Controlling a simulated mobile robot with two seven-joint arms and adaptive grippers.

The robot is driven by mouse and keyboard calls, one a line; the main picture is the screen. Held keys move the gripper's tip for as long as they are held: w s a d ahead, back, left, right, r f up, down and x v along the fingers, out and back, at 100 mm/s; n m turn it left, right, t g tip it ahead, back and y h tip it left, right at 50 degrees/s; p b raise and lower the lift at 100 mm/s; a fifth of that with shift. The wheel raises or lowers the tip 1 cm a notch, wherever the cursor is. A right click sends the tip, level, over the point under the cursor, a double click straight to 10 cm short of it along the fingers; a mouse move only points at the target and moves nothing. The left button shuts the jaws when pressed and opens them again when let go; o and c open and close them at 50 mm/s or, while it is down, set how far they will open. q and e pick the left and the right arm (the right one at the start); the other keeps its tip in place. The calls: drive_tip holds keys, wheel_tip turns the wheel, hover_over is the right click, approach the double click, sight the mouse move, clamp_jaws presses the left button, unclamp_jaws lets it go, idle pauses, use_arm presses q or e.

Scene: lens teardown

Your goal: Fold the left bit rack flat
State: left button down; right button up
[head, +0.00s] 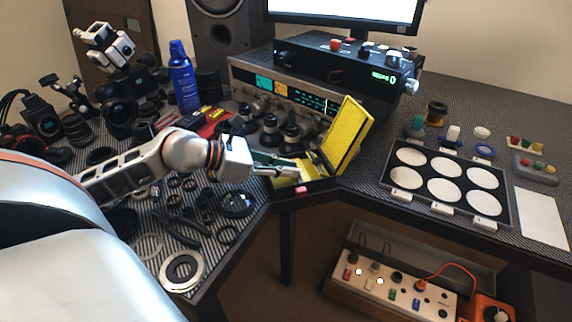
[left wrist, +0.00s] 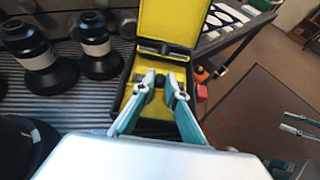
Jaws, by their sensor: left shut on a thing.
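The open case with yellow lining stands at the desk's inner corner, its lid (head: 348,130) raised; the lid also shows in the left wrist view (left wrist: 172,22). A dark grey bar (left wrist: 165,48) lies across the case near the lid's foot. My left gripper (head: 298,172) reaches into the case from the left. In the left wrist view its teal and silver fingers (left wrist: 160,78) are closed around a small dark part, likely of the left bit rack; the fingers hide much of it. My right gripper (left wrist: 292,124) shows at the right edge, its fingers apart and empty, over the floor.
Dark lens-like pieces (head: 291,136) stand left of the case. A blue spray can (head: 183,78) is farther back. A black tray (head: 399,194) with white discs lies on the right desk. A red block (head: 301,190) sits at the case's front. Floor shows beyond the desk edge.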

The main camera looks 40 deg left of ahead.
drive_tip(key=shift+r, duration=0.1)
use_arm(q)
drive_tip(key=c, duration=2)
unclamp_jaws()
drive_tip(key=shift+c, duration=0.2)
use_arm(e)
drive_tip(key=shift+w+a+r, duration=0.2)
drive_tip(key=shift+w+r, duration=0.05)
use_arm(q)
drive_tip(key=shift+s, duration=0.15)
drive_tip(key=v, duration=1)
drive_tip(key=shift+s+a+r, duration=0.15)
drive_tip(key=shift+s+a, duration=0.05)
drive_tip(key=shift+a, duration=0.05)
drive_tip(key=shift+s+a+r, duration=0.25)
drive_tip(key=shift+s, duration=0.15)
use_arm(e)
drive_tip(key=shift+s+f, duration=0.1)
drive_tip(key=shift+f, duration=0.05)
